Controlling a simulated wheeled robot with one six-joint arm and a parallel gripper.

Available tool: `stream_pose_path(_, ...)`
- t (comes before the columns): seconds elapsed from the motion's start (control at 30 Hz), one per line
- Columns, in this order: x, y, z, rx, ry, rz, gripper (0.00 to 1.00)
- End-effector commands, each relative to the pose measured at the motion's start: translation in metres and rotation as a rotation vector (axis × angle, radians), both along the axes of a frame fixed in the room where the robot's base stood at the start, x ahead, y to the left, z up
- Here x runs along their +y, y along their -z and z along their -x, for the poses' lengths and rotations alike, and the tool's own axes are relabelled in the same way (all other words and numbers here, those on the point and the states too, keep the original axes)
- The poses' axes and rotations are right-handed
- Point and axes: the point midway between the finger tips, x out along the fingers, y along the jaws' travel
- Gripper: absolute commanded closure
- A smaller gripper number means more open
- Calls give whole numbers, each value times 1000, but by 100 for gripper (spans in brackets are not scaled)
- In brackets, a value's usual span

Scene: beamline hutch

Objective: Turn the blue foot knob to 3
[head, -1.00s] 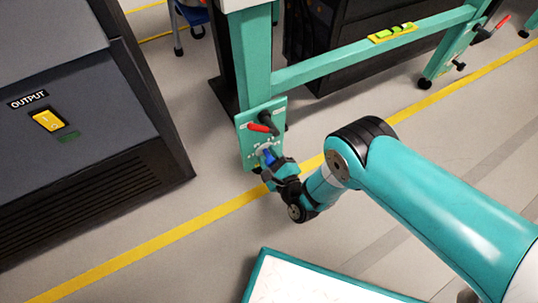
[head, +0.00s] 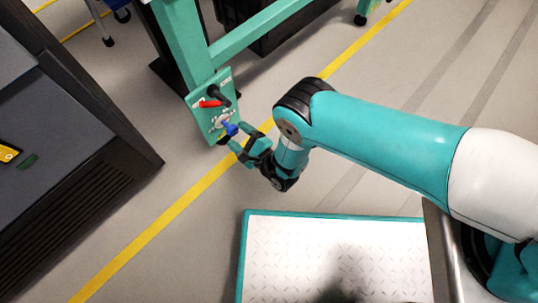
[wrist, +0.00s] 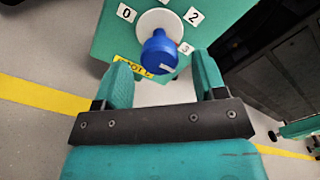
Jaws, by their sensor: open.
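The blue foot knob (head: 231,129) sits low on a teal plate (head: 199,118) at the bottom of a bench leg. In the wrist view the blue knob (wrist: 158,52) stands out from a white round dial (wrist: 160,20). Labels 0, 2 and 3 show around the dial, with 3 just right of the knob. A pale mark shows on the knob's lower right; I cannot tell which number it points to. My gripper (head: 239,137) is open, with its fingertips close to the knob. In the wrist view the knob appears between the fingers, not gripped.
A red-handled lever (head: 211,103) is just above the knob on the same plate. A yellow label (wrist: 133,66) lies by the dial. A dark cabinet (head: 75,150) stands at left. A yellow line (head: 190,195) crosses the floor. A white, teal-edged platform (head: 290,250) lies in front.

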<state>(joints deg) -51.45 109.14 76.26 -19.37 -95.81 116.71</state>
Motion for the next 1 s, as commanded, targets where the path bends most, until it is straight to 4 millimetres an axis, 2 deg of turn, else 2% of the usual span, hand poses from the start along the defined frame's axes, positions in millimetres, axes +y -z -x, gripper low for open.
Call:
stream_pose_path(0.03, -12, -7, 11, 5, -3, 7, 36)
stream_pose_path(0.2, -46, -5, 39, 3, -2, 5, 36)
stream_pose_path(0.43, -81, -2, 69, 3, -1, 3, 36)
stream_pose_path(0.63, -95, -1, 81, 1, -1, 1, 36)
stream_pose_path(1.0, -96, 0, 82, 1, -1, 0, 36)
